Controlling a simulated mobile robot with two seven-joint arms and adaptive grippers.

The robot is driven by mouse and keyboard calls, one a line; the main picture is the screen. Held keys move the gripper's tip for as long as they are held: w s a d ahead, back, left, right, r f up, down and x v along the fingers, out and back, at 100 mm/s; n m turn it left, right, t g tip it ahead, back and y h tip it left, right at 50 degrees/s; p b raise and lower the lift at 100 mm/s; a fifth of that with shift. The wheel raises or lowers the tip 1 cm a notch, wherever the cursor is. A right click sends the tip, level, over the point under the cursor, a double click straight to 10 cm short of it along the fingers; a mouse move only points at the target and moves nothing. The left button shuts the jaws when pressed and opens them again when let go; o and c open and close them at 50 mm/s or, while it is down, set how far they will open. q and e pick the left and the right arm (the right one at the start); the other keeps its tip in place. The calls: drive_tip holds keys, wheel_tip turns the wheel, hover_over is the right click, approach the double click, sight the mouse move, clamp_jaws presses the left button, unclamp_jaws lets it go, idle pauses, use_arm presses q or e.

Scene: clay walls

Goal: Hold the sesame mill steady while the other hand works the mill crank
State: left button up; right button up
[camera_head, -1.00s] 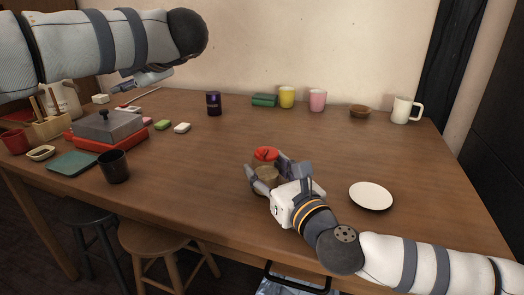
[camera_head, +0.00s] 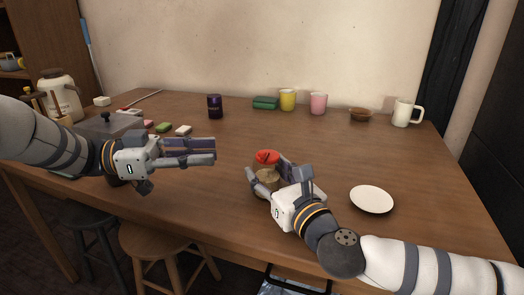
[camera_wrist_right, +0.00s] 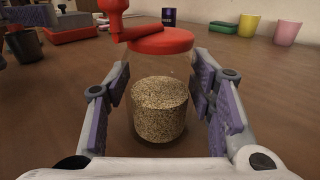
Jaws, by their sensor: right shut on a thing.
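The sesame mill (camera_head: 266,176) stands upright on the table, a clear jar of pale seeds with a red lid and crank. In the right wrist view the mill body (camera_wrist_right: 160,108) is between the finger pads, and its red crank (camera_wrist_right: 116,18) points to the left with an upright knob. My right gripper (camera_head: 267,180) is shut on the mill body from the near right side. My left gripper (camera_head: 214,151) is open and empty, left of the mill, with its fingers pointing right towards it. A clear gap separates its fingertips from the mill.
A white plate (camera_head: 372,199) lies right of my right gripper. A dark purple canister (camera_head: 215,106), a green block (camera_head: 265,103), yellow cup (camera_head: 288,100), pink cup (camera_head: 318,103), brown bowl (camera_head: 360,114) and white mug (camera_head: 403,112) stand at the back. The middle table is clear.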

sight(262, 151)
use_arm(q)
drive_tip(key=d, duration=0.7)
drive_tip(key=w+d, duration=0.1)
drive_tip(key=d, duration=0.3)
drive_tip(key=shift+d, duration=0.15)
drive_tip(key=shift+r, duration=0.1)
drive_tip(key=shift+c, duration=0.2)
clamp_jaws()
